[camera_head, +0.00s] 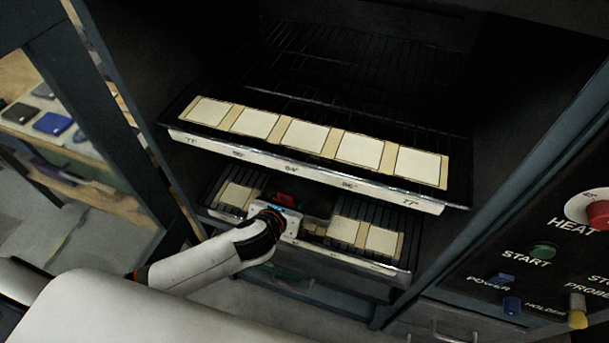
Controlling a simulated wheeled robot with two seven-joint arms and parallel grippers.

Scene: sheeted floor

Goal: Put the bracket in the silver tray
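I cannot make out a bracket for certain in the head view. No separate silver tray stands out. The nearest match is the pull-out racks with pale metal front strips, an upper rack (300,172) and a lower rack (352,262), in a dark cabinet. My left arm comes in from the left, and its gripper (296,222) is at the lower rack, between the pale squares on its left and right. Its fingers are too dark and small to tell whether they are open or hold anything. A small red patch (287,198) shows just behind it. My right gripper is out of view.
Several pale square plates (305,135) lie in a row on the upper rack, close above my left gripper. A control panel (545,255) with knobs and buttons is at the right. A shelf unit (60,125) with coloured items stands at the left.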

